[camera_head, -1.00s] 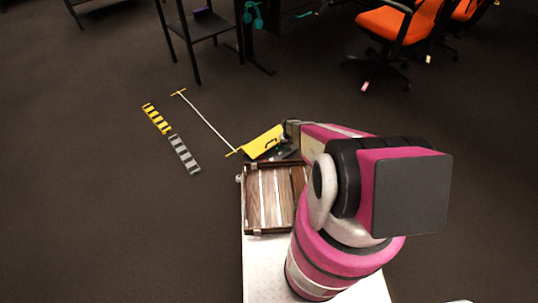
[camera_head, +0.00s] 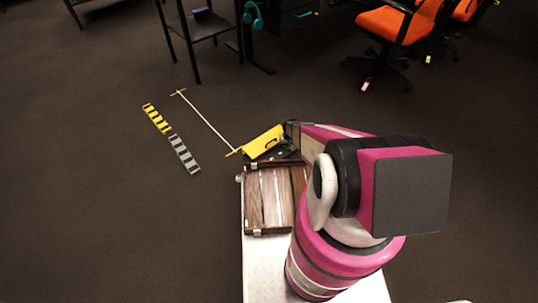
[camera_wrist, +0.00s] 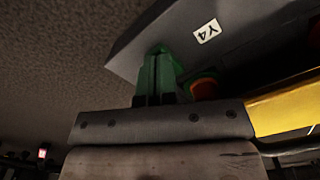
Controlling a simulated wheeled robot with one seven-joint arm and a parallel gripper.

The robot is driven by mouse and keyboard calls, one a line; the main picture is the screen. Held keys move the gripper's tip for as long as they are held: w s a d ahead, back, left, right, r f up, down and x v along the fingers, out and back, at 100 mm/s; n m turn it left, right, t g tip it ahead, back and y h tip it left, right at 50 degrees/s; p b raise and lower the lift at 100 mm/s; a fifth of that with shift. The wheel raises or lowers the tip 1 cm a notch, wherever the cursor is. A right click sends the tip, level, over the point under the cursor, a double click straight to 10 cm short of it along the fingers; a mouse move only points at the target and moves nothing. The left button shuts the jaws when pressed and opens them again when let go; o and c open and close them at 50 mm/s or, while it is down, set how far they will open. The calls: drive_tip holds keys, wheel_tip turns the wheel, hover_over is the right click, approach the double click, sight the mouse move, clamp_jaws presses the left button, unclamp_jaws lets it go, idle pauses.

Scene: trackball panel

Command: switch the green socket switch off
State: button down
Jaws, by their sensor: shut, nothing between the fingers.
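My gripper (camera_wrist: 155,62) shows in the wrist view with its two narrow fingers together and nothing between them. The fingertips are at a dark grey panel (camera_wrist: 140,38) and overlap a green part (camera_wrist: 181,68) that shows just behind and beside them. This green part looks like the green socket switch, mostly hidden by the fingers. I cannot tell whether they touch it or which way the switch is set. A red round part with a dark green edge (camera_wrist: 204,86) is just right of the fingers. In the head view my arm hides the fingers.
A white label reading Y4 (camera_wrist: 207,31) is on the panel. A yellow piece (camera_wrist: 285,105) is at the right of the wrist view; a yellow panel (camera_head: 263,142) shows beyond the wooden slatted tray (camera_head: 270,200) in the head view. Open floor is at the left.

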drive_tip(key=shift+r, duration=3.45)
drive_tip(key=shift+r, duration=0.15)
drive_tip(key=s+r, duration=0.7)
drive_tip(key=r, duration=0.6)
drive_tip(key=s+r, duration=0.7)
drive_tip(key=r, duration=0.7)
drive_tip(key=s+r+m, duration=0.1)
drive_tip(key=s+r, duration=0.6)
drive_tip(key=r, duration=0.7)
drive_tip(key=shift+s+r, duration=0.15)
